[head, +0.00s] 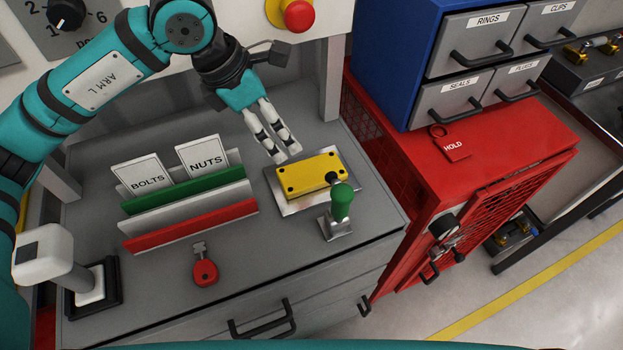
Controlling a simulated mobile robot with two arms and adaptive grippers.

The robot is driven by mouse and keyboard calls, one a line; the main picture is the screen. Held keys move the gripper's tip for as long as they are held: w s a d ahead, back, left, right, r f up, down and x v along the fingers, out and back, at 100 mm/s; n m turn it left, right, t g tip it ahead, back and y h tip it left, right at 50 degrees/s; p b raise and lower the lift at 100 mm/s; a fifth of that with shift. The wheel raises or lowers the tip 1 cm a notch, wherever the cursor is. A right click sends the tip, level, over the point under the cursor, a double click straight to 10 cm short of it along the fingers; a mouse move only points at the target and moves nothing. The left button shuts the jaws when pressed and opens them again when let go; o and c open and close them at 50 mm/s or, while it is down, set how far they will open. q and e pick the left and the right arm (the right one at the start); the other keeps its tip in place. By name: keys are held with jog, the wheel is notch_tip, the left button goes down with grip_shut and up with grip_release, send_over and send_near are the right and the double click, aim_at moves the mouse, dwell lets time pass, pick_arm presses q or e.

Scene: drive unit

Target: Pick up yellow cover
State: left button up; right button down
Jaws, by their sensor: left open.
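The yellow cover (308,175) is a flat block with dark holes near its corners. It sits on a silver plate (289,207) on the grey bench top. My left gripper (284,158) comes down from above, with its fingertips close to the cover's back left corner. It is open with nothing between its fingers; I cannot tell whether a fingertip touches the cover. A green-knobbed lever (342,202) stands right in front of the cover and hides a bit of its front right corner. My right gripper is not in view.
A rack with BOLTS (145,178) and NUTS (201,157) cards stands left of the cover. A red button (298,15) is above.

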pick_arm(q)
jog(key=p, duration=0.4)
send_over(312, 171)
jog(key=s+a, duration=0.2)
jog(key=f, duration=1.1)
jog(key=shift+w+f, duration=0.2)
jog(key=shift+f, duration=0.2)
jog(key=x, duration=0.1)
jog(key=p+x, duration=0.1)
jog(key=x, duration=0.3)
jog(key=shift+w+a+p, duration=0.15)
jog(key=shift+w+p, duration=0.1)
jog(key=shift+p, duration=0.15)
jog(key=shift+w+f, duration=0.1)
jog(key=shift+f, duration=0.05)
jog(key=c, duration=1.4)
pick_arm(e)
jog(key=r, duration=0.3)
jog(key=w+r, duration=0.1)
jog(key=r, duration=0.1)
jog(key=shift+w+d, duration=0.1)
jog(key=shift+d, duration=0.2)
